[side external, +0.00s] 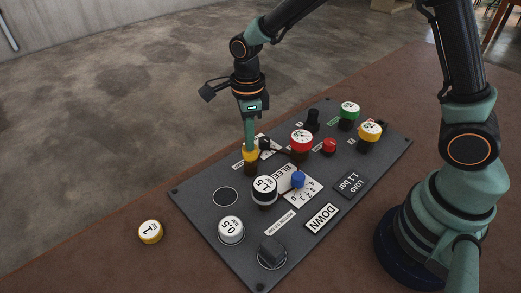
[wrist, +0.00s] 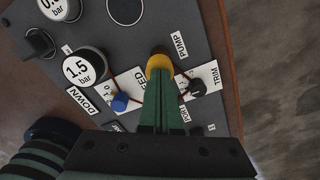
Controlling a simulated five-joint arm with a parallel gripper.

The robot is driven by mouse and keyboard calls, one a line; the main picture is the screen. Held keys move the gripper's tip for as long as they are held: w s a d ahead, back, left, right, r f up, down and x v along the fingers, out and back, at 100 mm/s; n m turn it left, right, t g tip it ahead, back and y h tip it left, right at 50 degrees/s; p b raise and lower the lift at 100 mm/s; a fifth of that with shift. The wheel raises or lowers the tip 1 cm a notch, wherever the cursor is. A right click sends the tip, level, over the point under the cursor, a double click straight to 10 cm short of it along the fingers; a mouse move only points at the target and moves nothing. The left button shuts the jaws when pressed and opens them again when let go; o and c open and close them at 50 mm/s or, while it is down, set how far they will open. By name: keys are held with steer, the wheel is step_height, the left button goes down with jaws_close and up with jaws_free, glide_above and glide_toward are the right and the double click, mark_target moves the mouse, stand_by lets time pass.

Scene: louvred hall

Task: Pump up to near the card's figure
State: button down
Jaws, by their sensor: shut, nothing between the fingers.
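My gripper (side external: 249,147) is shut and points down onto the yellow plunger (side external: 250,157) on the grey panel (side external: 190,190). In the wrist view the fingertips (wrist: 159,78) meet or nearly meet the yellow plunger (wrist: 159,62), close to the PUMP label (wrist: 179,44). I cannot tell whether it is pressed. The dark card (side external: 350,184) reads LOAD 1.1 bar. A red-rimmed dial (side external: 302,139) stands behind; its reading is too small to tell. A blue knob (side external: 298,179) sits by the BLEED label (side external: 285,179). A black knob (wrist: 197,87) is by the TRIM label.
A white-topped 1.5 bar piece (side external: 264,189) and a 0.5 one (side external: 231,229) stand on the panel. A yellow-rimmed piece (side external: 150,232) lies off it. Green (side external: 349,109) and yellow (side external: 370,129) capped pieces and a red knob (side external: 329,146) stand at right. An empty ring (side external: 225,196) is clear.

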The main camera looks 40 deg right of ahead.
steer(key=shift+r, duration=3.05)
